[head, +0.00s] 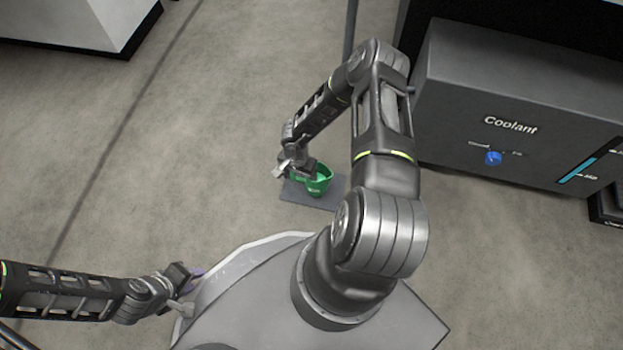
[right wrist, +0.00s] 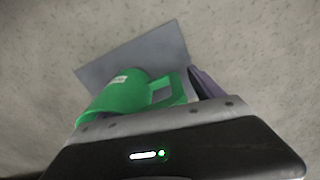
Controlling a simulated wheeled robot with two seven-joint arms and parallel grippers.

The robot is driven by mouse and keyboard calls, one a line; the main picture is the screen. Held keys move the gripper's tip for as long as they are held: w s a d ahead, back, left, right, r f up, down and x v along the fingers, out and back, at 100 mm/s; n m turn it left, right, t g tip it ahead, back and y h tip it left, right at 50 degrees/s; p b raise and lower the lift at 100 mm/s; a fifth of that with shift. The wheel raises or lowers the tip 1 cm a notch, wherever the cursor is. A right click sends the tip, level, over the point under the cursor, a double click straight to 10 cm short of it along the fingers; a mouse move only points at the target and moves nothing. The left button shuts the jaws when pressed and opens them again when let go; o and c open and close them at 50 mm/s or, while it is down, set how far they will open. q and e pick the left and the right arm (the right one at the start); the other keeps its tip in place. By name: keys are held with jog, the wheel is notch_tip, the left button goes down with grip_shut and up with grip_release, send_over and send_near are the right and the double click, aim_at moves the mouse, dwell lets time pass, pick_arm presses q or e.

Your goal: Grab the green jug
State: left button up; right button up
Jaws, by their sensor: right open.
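The green jug (head: 319,183) stands on a grey mat (head: 296,194) on the floor. My right gripper (head: 296,168) is at the jug's left side in the head view and partly covers it. In the right wrist view the jug (right wrist: 118,97) shows its handle and a small pale label, just beyond the gripper body. A purple-grey finger (right wrist: 206,83) shows beside the handle; the other finger is hidden. The right gripper is open; I cannot tell whether it touches the jug. My left gripper (head: 190,285) is at the lower left, far from the jug, and its jaws are unclear.
A dark grey coolant cabinet (head: 508,110) with a blue knob (head: 493,158) stands at the right. A thin grey post (head: 350,35) rises behind my right arm. A white-sided block (head: 85,28) is at the upper left. The floor left of the mat is clear.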

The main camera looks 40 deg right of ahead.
jog(key=shift+a, duration=0.1)
grip_shut()
dwell(0.8)
